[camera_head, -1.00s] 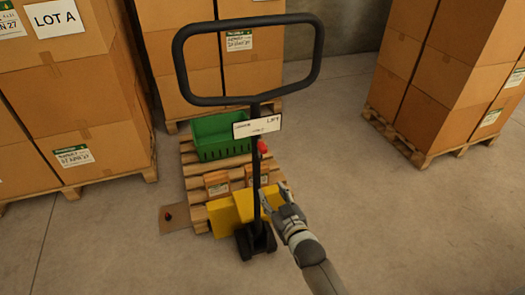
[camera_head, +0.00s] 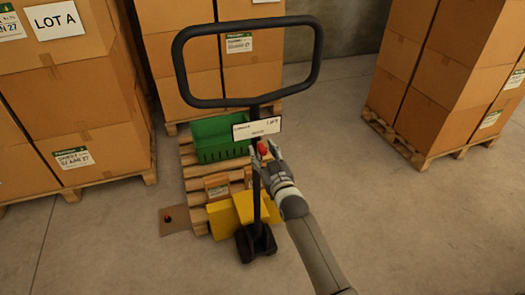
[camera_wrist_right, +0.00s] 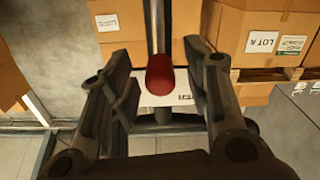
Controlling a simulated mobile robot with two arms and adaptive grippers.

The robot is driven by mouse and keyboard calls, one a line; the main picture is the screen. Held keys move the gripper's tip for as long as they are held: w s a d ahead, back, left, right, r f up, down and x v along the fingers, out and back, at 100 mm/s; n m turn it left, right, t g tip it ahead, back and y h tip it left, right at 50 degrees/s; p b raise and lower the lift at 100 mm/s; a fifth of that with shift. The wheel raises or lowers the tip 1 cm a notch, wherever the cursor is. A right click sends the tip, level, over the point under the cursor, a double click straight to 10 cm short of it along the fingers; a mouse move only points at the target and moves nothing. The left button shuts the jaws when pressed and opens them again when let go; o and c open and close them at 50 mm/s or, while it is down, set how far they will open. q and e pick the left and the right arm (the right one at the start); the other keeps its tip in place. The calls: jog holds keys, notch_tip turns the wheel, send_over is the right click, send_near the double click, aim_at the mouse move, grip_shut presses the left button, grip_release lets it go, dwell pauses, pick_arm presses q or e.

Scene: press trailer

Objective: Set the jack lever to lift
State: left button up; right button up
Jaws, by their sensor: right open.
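The pallet jack's black loop handle (camera_head: 180,60) stands upright in the head view, with a white label plate (camera_head: 268,125) on its shaft; "LIFT" reads at the plate's upper right. The jack lever's red knob (camera_head: 262,148) sits just below the plate. My right gripper (camera_head: 264,158) is at the shaft, right by the knob. In the right wrist view the red knob (camera_wrist_right: 160,74) lies between the fingers of my open right gripper (camera_wrist_right: 160,85), with gaps on both sides. The plate (camera_wrist_right: 178,99) shows behind it. My left gripper is not in view.
The jack's yellow body (camera_head: 226,221) is at a wooden pallet (camera_head: 190,170) carrying a green crate (camera_head: 219,152) and a small box (camera_head: 216,184). Stacked cartons stand left (camera_head: 70,110), behind (camera_head: 180,60) and right (camera_head: 450,75). The floor at the front right is clear.

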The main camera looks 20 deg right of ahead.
jog(key=shift+w, duration=0.5)
grip_shut()
